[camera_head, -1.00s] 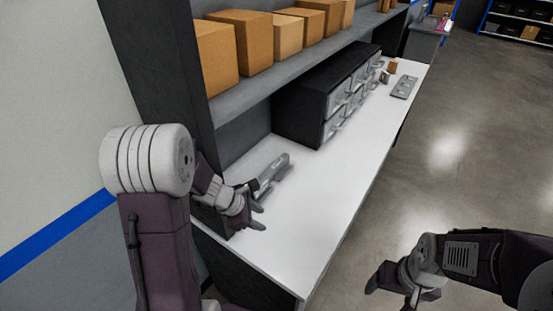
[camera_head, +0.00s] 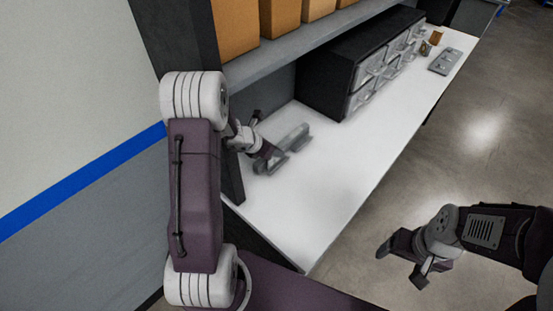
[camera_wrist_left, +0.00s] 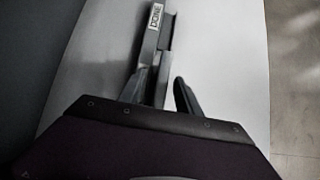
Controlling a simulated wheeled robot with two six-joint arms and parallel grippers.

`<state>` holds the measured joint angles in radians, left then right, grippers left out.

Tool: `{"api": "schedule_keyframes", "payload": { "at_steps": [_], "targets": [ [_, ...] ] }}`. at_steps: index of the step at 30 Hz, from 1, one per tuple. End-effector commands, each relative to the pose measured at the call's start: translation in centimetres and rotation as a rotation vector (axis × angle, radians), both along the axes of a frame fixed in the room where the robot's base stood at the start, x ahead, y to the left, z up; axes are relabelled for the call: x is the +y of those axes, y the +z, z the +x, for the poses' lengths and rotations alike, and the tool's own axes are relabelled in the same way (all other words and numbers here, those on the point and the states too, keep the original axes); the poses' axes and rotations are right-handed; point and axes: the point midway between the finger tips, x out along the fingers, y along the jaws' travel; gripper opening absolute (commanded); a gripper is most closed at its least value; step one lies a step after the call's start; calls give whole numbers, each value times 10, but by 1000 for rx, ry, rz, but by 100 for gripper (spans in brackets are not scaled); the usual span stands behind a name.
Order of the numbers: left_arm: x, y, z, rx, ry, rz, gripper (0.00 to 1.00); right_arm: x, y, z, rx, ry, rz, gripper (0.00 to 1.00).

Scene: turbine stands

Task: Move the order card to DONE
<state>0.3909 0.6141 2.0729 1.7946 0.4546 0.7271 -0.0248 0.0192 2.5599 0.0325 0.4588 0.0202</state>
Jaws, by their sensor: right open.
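A grey metal rail (camera_head: 293,135) lies on the white bench near its left end. In the left wrist view the rail (camera_wrist_left: 165,32) carries a white label reading DONE. My left gripper (camera_head: 268,160) is at the near end of the rail. In the left wrist view its fingers (camera_wrist_left: 160,92) are apart, with the rail's near end between or just beyond them; I cannot tell if they touch. I cannot make out an order card in either view. My right gripper (camera_head: 402,264) is open and empty, out over the floor beyond the bench edge.
A black cabinet with clear drawers (camera_head: 340,75) stands on the bench behind the rail. A shelf with cardboard boxes (camera_head: 280,15) runs above. A grey plate (camera_head: 445,61) and a small brown item (camera_head: 436,38) are at the far end. The bench front is clear.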

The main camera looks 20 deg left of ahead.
Motion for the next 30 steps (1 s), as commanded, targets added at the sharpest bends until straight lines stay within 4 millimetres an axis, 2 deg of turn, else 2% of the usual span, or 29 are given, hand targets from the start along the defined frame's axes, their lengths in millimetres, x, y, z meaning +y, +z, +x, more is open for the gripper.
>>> {"api": "schedule_keyframes", "payload": {
  "at_steps": [1, 5, 30],
  "targets": [
    [-1, -7, 3, 0, -1, 0, 40, 0, -6, 0, 0, 0, 0, 78],
    [-3, -11, 8, 1, -1, 1, 40, 0, -9, 0, 0, 0, 0, 78],
    [-3, -11, 9, 0, -1, 1, 40, 0, -13, 0, 0, 0, 0, 78]
  ]
}}
